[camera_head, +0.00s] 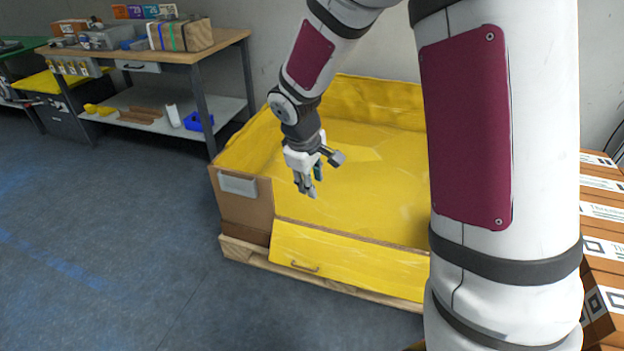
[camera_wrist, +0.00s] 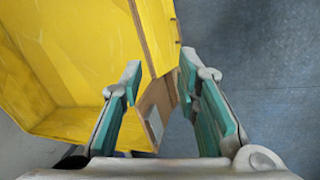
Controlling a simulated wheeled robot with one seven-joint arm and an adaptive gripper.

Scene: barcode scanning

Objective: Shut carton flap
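The carton (camera_head: 245,205) is a large open box with a yellow lining, standing on a wooden pallet. The yellow flap (camera_wrist: 157,32) shows beyond the fingertips there, and the yellow inside of the carton (camera_wrist: 70,60) lies to the left.
A workbench (camera_head: 150,53) with boxes and tools stands at the back left. Stacked brown cartons (camera_head: 600,190) stand at the right. My arm hides the carton's right side. The grey floor (camera_head: 120,230) in front and to the left is clear.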

